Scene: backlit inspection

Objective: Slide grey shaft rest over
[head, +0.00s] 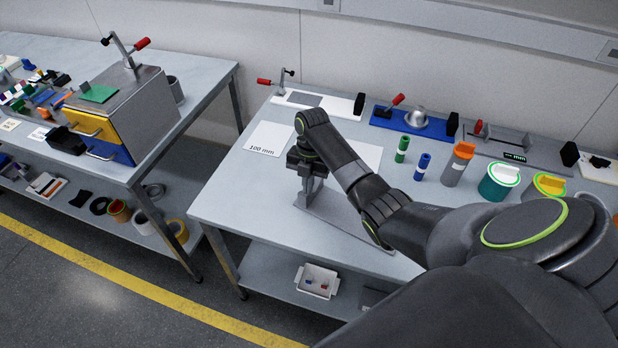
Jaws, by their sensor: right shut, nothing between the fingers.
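A long flat grey piece, which looks like the grey shaft rest (345,217), lies on the bench near its front edge. It runs from below my right gripper toward the lower right, and my arm hides part of it. My right gripper (308,186) points down over the left end of this piece, shut with nothing between its fingers. I cannot tell whether the fingertips touch the piece. My left gripper is out of view.
A white sheet marked 100 mm (267,138) lies left of the gripper. Green (402,149) and blue (422,166) cylinders and larger capped ones stand to the right. A blue fixture (385,118) is at the back. The bench's front left corner is clear.

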